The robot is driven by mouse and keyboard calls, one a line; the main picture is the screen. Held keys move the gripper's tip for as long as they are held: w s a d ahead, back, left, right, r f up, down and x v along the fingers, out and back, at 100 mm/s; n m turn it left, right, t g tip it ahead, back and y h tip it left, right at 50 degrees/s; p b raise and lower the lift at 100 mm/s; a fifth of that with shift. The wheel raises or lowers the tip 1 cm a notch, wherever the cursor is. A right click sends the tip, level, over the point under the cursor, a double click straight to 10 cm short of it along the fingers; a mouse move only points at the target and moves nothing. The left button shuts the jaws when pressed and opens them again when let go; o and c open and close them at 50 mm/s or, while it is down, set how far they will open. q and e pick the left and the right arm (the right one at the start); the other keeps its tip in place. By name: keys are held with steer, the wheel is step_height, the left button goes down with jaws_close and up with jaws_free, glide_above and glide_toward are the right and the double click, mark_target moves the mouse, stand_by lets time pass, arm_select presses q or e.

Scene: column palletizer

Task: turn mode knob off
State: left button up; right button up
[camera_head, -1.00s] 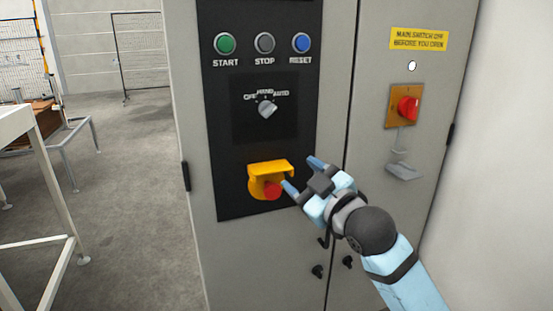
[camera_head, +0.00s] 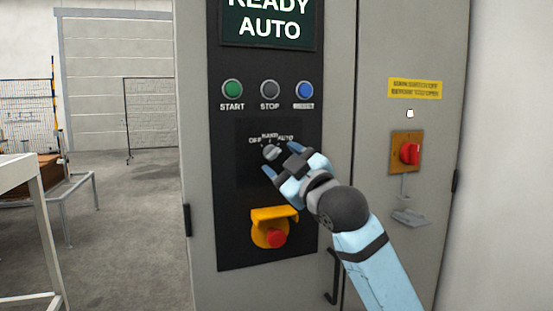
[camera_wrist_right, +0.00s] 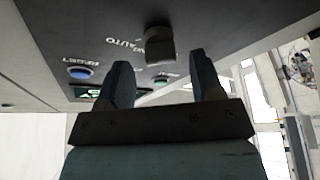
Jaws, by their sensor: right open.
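The grey mode knob (camera_head: 272,152) sits on a black plate with OFF, HAND and AUTO marked around it. Its pointer leans up and to the right, toward AUTO. The display (camera_head: 268,22) above reads READY AUTO. My right gripper (camera_head: 281,160) is open and empty, just in front of the knob at its lower right. In the right wrist view the knob (camera_wrist_right: 159,45) stands beyond the two open fingertips (camera_wrist_right: 160,80), a little above the gap between them; I cannot tell if they touch it. My left gripper is not in view.
Green START (camera_head: 232,89), grey STOP (camera_head: 270,89) and blue RESET (camera_head: 304,90) buttons sit above the knob. A red emergency button (camera_head: 275,238) under a yellow shroud (camera_head: 273,213) sits below. A red main switch (camera_head: 409,154) is on the right door.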

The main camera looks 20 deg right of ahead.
mark_target(273, 154)
steer(key=shift+x, duration=1.35)
